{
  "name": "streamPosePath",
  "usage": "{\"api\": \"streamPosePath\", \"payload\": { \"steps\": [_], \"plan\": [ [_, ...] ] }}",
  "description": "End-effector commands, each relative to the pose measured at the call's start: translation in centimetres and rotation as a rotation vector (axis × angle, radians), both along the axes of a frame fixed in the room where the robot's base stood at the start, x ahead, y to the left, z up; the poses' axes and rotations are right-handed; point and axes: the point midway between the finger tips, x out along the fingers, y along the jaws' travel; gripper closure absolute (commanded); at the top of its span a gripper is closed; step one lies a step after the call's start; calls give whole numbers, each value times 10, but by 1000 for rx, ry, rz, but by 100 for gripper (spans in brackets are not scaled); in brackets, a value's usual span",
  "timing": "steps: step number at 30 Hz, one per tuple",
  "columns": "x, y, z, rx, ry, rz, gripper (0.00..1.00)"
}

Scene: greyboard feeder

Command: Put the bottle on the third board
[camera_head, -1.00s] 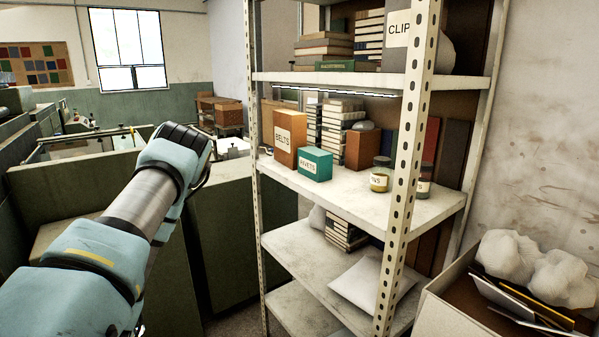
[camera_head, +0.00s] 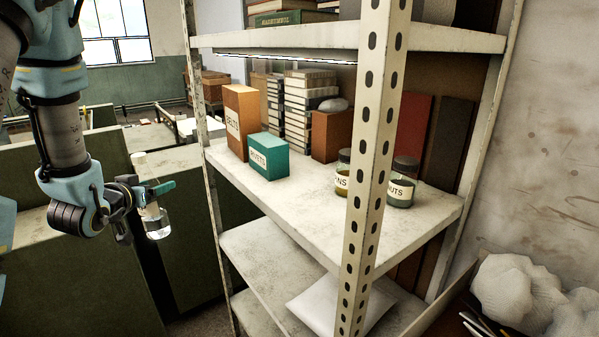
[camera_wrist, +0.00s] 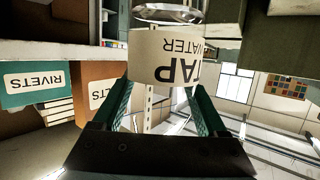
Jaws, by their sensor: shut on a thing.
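My gripper (camera_head: 158,190) is shut on a clear bottle (camera_head: 156,222) to the left of the shelf rack, apart from it. The bottle hangs roughly upright, slightly tilted. In the wrist view the bottle's label (camera_wrist: 165,58), reading TAP WATER, appears upside down between my green-padded fingers (camera_wrist: 160,105). The rack has several boards: a top one in view (camera_head: 420,40), a middle one (camera_head: 290,198) at about the bottle's height in the picture, a lower one (camera_head: 262,243) and one at the bottom (camera_head: 246,308).
The middle board holds a BELTS box (camera_head: 240,122), a teal RIVETS box (camera_head: 269,156), stacked boxes, a brown box (camera_head: 331,135) and two jars (camera_head: 402,183). Its front left is bare. A perforated post (camera_head: 366,200) stands at the front. A white bag (camera_head: 325,300) lies lower.

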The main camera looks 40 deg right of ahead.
Motion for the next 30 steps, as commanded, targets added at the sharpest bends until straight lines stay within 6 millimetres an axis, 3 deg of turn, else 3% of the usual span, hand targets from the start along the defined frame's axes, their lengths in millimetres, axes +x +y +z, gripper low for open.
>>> {"api": "streamPosePath", "payload": {
  "steps": [1, 5, 9, 15, 19, 23, 26, 30],
  "plan": [
    [-8, -12, 22, -8, -11, -59, 92],
    [-38, -39, 66, -4, -14, -227, 92],
    [-85, -64, 114, 0, -16, -431, 92],
    [-161, -81, 162, 2, -9, -691, 92],
    [-197, -81, 174, 2, -3, -795, 92],
    [-213, -84, 178, 0, 2, -841, 92],
    [-217, -99, 180, 0, 3, -852, 92],
    [-219, -134, 180, -2, 5, -854, 92]
  ]
}}
